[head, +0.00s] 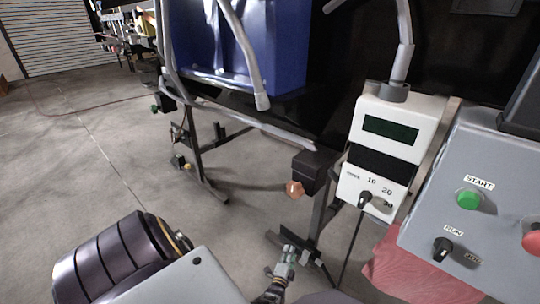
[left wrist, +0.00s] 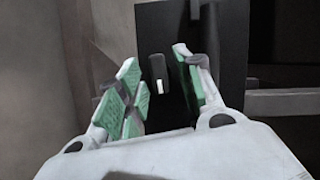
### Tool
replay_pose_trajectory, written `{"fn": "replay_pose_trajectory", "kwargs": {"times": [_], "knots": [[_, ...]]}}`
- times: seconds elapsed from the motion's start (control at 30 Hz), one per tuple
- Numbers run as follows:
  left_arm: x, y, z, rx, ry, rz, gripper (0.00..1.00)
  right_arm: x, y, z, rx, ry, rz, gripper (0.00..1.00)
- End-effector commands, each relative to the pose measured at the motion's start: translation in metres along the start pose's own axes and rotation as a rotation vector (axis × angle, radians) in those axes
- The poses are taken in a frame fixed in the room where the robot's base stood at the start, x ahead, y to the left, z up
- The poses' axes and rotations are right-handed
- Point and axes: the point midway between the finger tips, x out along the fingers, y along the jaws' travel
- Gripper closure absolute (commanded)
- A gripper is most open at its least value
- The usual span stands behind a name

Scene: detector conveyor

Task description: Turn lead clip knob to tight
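In the left wrist view, my left gripper (left wrist: 158,85) is open, with green pads on both sides. A small black knob (left wrist: 157,73) with a white mark shows between its fingers, against a black panel (left wrist: 218,75). I cannot tell whether the pads touch the knob; no grip on it is visible. In the head view, the left gripper (head: 287,255) appears small, low in the middle near the frame's foot. I cannot match this knob with certainty to one in the head view. My right gripper is not in view.
A white meter (head: 388,130) carries a black dial (head: 366,199). A grey control box (head: 495,190) has a green START button (head: 468,200) and a black switch (head: 442,246). An orange knob (head: 294,188) sits by a black box (head: 315,172). Left floor is clear.

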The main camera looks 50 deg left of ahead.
Motion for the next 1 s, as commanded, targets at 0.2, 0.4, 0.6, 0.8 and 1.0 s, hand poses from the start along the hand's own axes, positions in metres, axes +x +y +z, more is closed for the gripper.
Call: {"fn": "replay_pose_trajectory", "kwargs": {"times": [0.2, 0.4, 0.6, 0.8, 1.0], "knots": [[0.0, -0.001, 0.0, -0.065, 0.001, 0.027, 0.64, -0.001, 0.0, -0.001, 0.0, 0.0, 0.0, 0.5], [0.0, -0.002, 0.0, -0.151, 0.001, 0.063, 0.64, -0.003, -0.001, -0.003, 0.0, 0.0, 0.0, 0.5], [0.0, -0.004, 0.001, -0.244, 0.001, 0.101, 0.64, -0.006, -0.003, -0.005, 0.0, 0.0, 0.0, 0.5], [0.001, -0.005, 0.0, -0.334, 0.001, 0.138, 0.64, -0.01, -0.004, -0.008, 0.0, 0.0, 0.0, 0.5], [0.001, -0.006, 0.001, -0.419, 0.001, 0.175, 0.64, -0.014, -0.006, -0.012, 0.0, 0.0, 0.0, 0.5]]}}
